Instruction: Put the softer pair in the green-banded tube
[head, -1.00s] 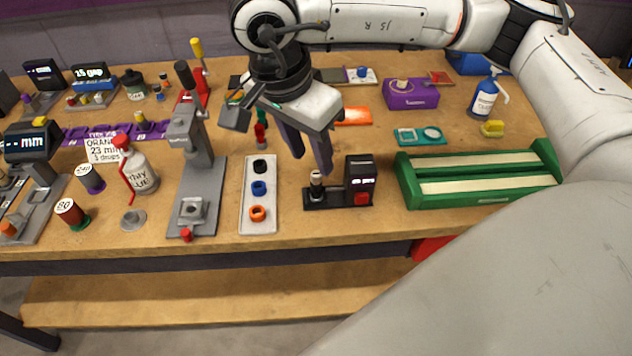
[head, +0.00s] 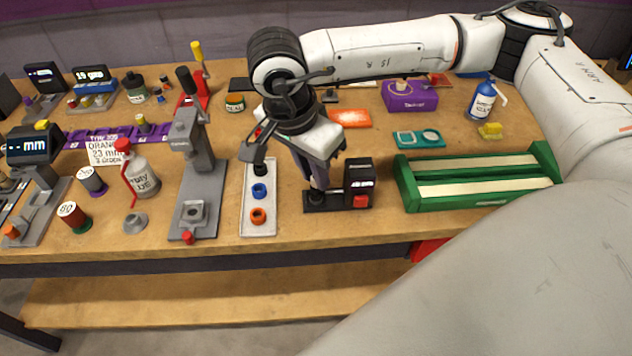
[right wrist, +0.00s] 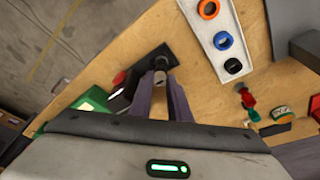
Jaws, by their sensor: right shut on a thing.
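My right gripper (head: 320,187) is down at the black tester (head: 360,185) with a small display and red button. Its fingers are shut on a small dark piece with a pale top (right wrist: 160,76), at the tester's post; the fingers mostly hide it in the head view. I cannot tell whether it still rests on the post. A white tray (head: 259,222) left of the gripper holds an orange ring (head: 258,216), a blue ring (head: 260,191) and a black ring (right wrist: 233,66). The dark red tube with a green band (head: 74,217) stands at the left front. My left gripper is out of view.
A purple-banded tube (head: 92,181) stands behind the green-banded one. A glue bottle (head: 144,180) and a grey press (head: 197,185) stand between the tubes and the white tray. A green crate (head: 480,200) is right of the tester. Bare table lies along the front edge.

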